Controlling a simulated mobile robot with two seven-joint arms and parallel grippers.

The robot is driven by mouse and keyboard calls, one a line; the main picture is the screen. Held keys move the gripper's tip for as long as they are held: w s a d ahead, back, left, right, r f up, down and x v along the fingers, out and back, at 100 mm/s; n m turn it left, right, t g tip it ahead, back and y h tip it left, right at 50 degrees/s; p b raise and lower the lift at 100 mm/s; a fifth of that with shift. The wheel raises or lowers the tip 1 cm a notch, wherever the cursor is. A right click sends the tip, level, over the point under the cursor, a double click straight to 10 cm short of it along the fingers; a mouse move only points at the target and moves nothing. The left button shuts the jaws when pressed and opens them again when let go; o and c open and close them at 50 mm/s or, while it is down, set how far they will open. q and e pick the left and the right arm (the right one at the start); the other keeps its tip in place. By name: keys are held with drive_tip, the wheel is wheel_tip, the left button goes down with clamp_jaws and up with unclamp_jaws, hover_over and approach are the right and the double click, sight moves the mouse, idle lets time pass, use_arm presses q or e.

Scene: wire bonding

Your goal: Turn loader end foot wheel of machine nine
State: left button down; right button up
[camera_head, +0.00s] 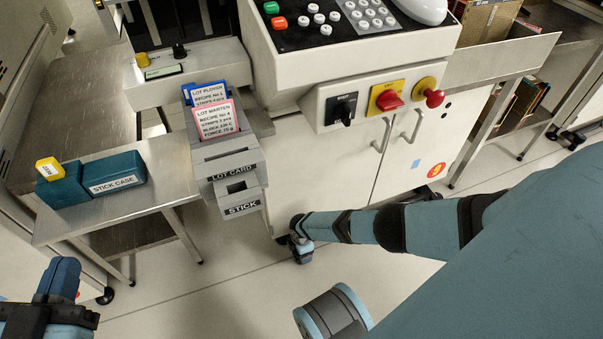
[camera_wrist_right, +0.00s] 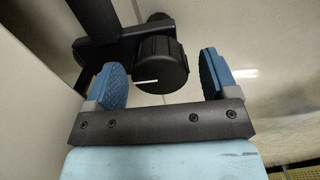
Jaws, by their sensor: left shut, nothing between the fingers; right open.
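The foot wheel (camera_wrist_right: 162,66) is a dark ribbed knob with a white line on its face, seen in the right wrist view. It sits on a black bracket (camera_wrist_right: 100,47) beside a post. My right gripper (camera_wrist_right: 162,80) is open, one blue pad on each side of the wheel, with a gap visible on the right; contact on the left is unclear. In the head view my right arm reaches down to the lower left corner of the white machine cabinet (camera_head: 330,165), and its hand (camera_head: 301,250) hides most of the foot. My left gripper (camera_head: 62,275) is shut and empty at lower left.
A steel side table (camera_head: 150,190) with a teal stick case (camera_head: 113,178) stands at left. Grey card holders (camera_head: 235,165) hang on the cabinet front. Red knobs (camera_head: 389,100) and a black switch (camera_head: 341,108) stick out above. The floor in front is mostly clear.

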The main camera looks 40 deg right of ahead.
drive_tip(key=shift+f, duration=0.25)
drive_tip(key=c, duration=0.9)
drive_tip(key=shift+c, duration=0.2)
drive_tip(key=shift+m, duration=0.4)
